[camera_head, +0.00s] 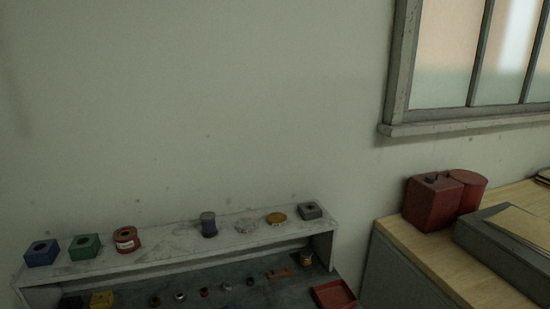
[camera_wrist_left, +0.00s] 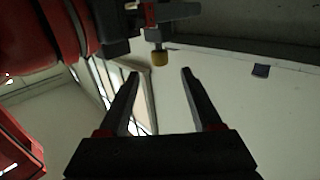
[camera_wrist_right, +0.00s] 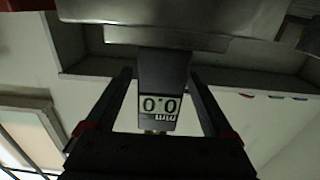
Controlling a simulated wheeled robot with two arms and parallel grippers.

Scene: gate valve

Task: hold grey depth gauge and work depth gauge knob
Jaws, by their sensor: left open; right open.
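The grey depth gauge (camera_wrist_right: 164,72) shows in the right wrist view, its display reading 0.0 mm upside down. My right gripper (camera_wrist_right: 160,76) is open with one finger on each side of it; narrow gaps show between fingers and gauge. What the dark parts above the knob are is hard to tell. Neither gripper shows in the head view.
A grey shelf (camera_head: 175,246) along the wall carries several small blocks and round parts. More small parts and a red tray (camera_head: 333,295) lie below it. A wooden bench (camera_head: 415,255) at right holds a red container (camera_head: 432,203) and a grey case (camera_head: 500,240).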

